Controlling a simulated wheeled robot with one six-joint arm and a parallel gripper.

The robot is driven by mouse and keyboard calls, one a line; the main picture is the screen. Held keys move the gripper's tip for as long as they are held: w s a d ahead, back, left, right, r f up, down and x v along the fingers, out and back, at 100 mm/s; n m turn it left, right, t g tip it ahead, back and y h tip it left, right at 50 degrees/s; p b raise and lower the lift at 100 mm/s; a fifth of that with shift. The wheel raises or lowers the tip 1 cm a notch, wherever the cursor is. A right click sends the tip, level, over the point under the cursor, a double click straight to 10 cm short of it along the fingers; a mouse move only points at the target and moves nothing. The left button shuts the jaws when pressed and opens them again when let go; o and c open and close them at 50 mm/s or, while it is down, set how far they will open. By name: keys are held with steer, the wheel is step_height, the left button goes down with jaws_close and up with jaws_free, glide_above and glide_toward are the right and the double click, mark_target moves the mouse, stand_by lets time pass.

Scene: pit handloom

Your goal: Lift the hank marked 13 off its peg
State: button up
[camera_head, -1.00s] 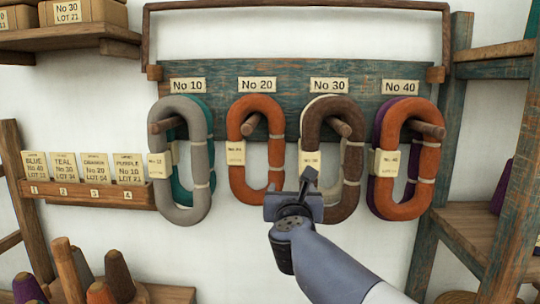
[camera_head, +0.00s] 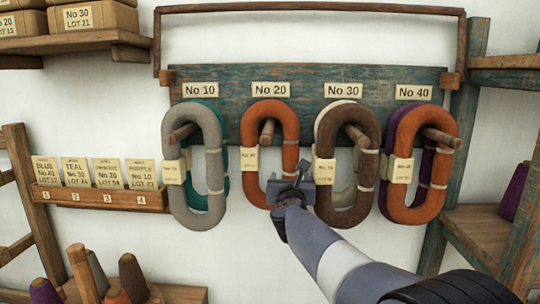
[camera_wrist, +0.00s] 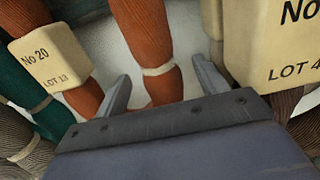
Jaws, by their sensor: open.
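The orange hank (camera_head: 254,117) hangs from the peg (camera_head: 267,130) under the No 20 sign. Its tag (camera_wrist: 47,60) reads No 20, LOT 13 in the wrist view; the same tag (camera_head: 249,159) is too small to read in the head view. My gripper (camera_head: 288,182) is open in front of the hank's lower right side. In the wrist view, the hank's right strand (camera_wrist: 141,30), with a pale tie, shows between my two fingers (camera_wrist: 160,80). I cannot tell how deep it lies between them. My gripper hides the hank's lower right part.
The brown hank (camera_head: 366,140) hangs close on the right, with its tag (camera_wrist: 285,50) beside my right finger. A grey hank (camera_head: 179,205) with teal behind hangs left, another orange hank (camera_head: 447,130) far right. A card rack (camera_head: 100,199) is at left, cones (camera_head: 131,275) below.

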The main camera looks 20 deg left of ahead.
mark_target(291, 150)
steer(key=c, duration=1.2)
steer(key=shift+o, duration=0.2)
steer(key=shift+r, duration=0.15)
steer(key=shift+s+r, duration=0.2)
steer(key=shift+r, duration=0.25)
step_height(291, 150, up, 7)
steer(key=p, duration=0.3)
steer(key=shift+f, duration=0.1)
steer(key=shift+s+d+f+b, duration=0.2)
steer(key=shift+s+f+b, duration=0.4)
steer(key=shift+s+b, duration=0.15)
steer(key=b+v, duration=0.4)
steer(key=v, duration=1.4)
steer(key=shift+b, duration=0.35)
steer(key=shift+r, duration=0.15)
steer(key=shift+s+d, duration=0.15)
steer(key=shift+s, duration=0.55)
